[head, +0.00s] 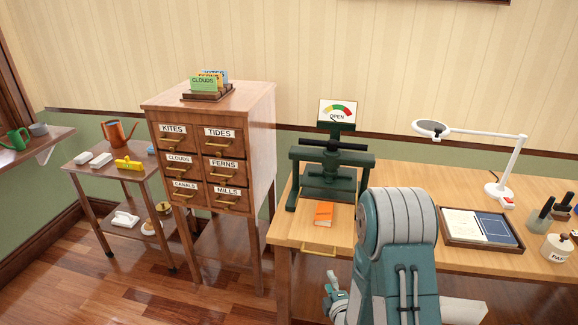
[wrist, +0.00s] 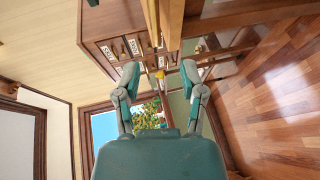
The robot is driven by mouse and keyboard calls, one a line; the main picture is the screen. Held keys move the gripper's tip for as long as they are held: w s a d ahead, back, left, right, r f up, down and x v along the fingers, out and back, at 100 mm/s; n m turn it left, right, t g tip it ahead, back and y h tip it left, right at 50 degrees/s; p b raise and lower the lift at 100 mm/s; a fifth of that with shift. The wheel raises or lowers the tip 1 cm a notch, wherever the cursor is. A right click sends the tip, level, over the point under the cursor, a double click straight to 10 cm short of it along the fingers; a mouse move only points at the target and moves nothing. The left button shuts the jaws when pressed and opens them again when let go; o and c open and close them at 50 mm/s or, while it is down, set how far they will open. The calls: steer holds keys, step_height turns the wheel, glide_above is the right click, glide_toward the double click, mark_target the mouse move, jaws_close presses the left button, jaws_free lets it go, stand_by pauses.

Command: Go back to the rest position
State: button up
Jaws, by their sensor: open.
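My gripper (wrist: 160,75) is open and empty in the wrist view, its two fingers spread apart with nothing between them. In the head view my gripper (head: 335,290) shows only partly, low in front of the desk's front edge, beside my grey and teal arm. The arm hides part of the desk front. The gripper is apart from the desk and the card cabinet.
A labelled drawer cabinet (head: 262,135) and a small trolley (head: 85,180) stand left. Wooden floor (head: 150,285) is clear in front.

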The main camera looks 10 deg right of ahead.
step_height(320, 180, up, 16)
steer(key=s+m+g+h, duration=0.25)
steer(key=m+g, duration=0.25)
steer(key=m, duration=0.3)
steer(key=s+r+m+g, duration=0.1)
steer(key=s+r+m, duration=0.2)
steer(key=s, duration=0.4)
steer(key=s+a+r+m+g, duration=0.1)
steer(key=s+r+m+g, duration=0.1)
steer(key=s, duration=0.6)
steer(key=s+r+m+g+y, duration=0.1)
steer(key=s+r+m+g, duration=0.1)
steer(key=s+r+m, duration=0.3)
steer(key=shift+s+a+r, duration=0.3)
steer(key=shift+s+r, duration=0.1)
steer(key=shift+s, duration=0.75)
